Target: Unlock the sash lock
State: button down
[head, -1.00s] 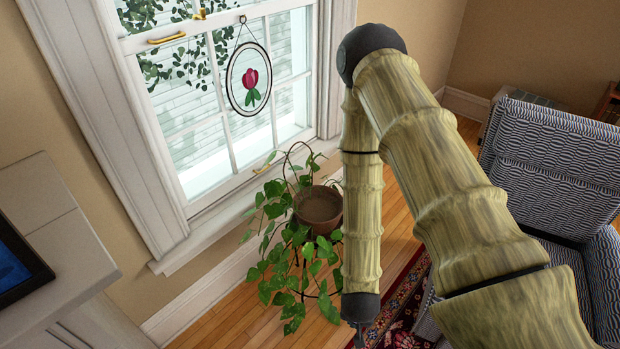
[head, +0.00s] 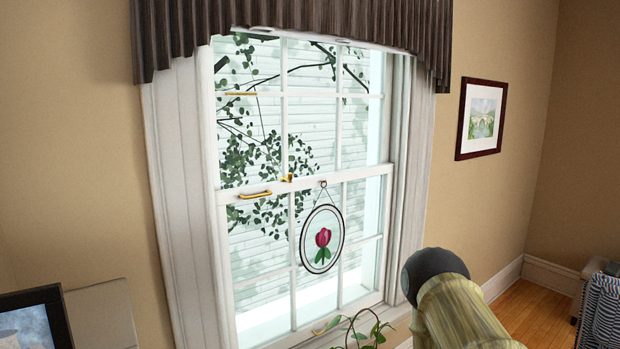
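The sash window (head: 308,186) has two sashes that meet at a white rail. The small brass sash lock (head: 287,178) sits on top of that rail, near its middle. Its lever is too small to read. A brass handle (head: 255,194) is on the rail just left of the lock, and another brass piece (head: 326,328) is at the lower sash's bottom rail. My bamboo-like arm shows at the lower right, below and right of the lock. My gripper is out of view.
A round tulip ornament (head: 322,238) hangs from the meeting rail, right of the lock. A potted plant's leaves (head: 365,332) rise below the window. A dark valance (head: 300,22) hangs above, and a framed picture (head: 40,325) stands lower left.

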aim_at(289, 180)
jog(key=z, duration=1.6)
jog(key=i, duration=1.2)
jog(key=u, duration=2.6)
